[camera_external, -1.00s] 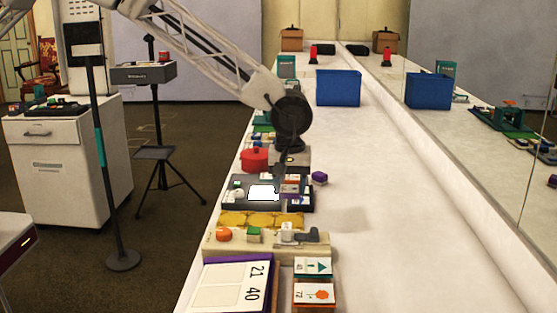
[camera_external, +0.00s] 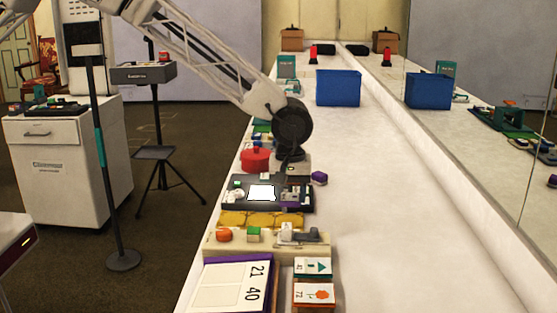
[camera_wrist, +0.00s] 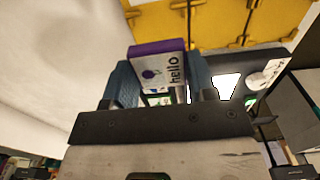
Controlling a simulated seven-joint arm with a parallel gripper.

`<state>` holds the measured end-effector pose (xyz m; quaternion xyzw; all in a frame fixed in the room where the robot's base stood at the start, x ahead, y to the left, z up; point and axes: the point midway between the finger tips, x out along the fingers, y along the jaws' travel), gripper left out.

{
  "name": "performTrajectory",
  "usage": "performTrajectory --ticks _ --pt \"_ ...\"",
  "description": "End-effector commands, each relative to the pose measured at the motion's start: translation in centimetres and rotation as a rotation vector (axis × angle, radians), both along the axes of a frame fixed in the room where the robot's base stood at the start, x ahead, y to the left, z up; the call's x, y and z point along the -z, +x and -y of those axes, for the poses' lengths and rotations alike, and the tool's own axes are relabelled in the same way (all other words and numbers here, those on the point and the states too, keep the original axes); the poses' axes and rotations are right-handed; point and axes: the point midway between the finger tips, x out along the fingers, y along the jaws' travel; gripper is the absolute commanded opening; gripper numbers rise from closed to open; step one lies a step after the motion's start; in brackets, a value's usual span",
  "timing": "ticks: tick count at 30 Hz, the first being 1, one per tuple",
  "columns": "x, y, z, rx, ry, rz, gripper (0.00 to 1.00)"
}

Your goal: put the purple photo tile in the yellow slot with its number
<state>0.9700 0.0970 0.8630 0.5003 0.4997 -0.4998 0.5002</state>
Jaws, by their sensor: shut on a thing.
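My gripper (camera_wrist: 160,88) is shut on the purple photo tile (camera_wrist: 157,68). The tile has a purple edge and a white face with a small purple picture and the word "hello". A finger shows on either side of it. In the external view my gripper (camera_external: 294,186) is low over the right part of the dark tray; the held tile is hard to make out there. The yellow slotted piece (camera_external: 262,219) lies nearer the camera than the dark tray. It also fills the top of the wrist view (camera_wrist: 215,30), apart from the tile. I cannot read any slot number.
The dark tray (camera_external: 238,207) carries a bright white panel (camera_external: 261,193). A red pot (camera_external: 256,160) stands behind. A cream board (camera_external: 215,247) and number cards (camera_external: 230,287) lie in front. The white table is clear to the right.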

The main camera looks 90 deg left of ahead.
Motion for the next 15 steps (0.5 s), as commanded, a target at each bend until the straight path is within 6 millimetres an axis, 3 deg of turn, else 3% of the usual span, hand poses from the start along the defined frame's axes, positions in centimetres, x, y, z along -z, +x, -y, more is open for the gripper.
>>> performTrajectory --ticks 15 --pt "3.6 0.0 0.0 0.000 0.000 -0.002 0.25"
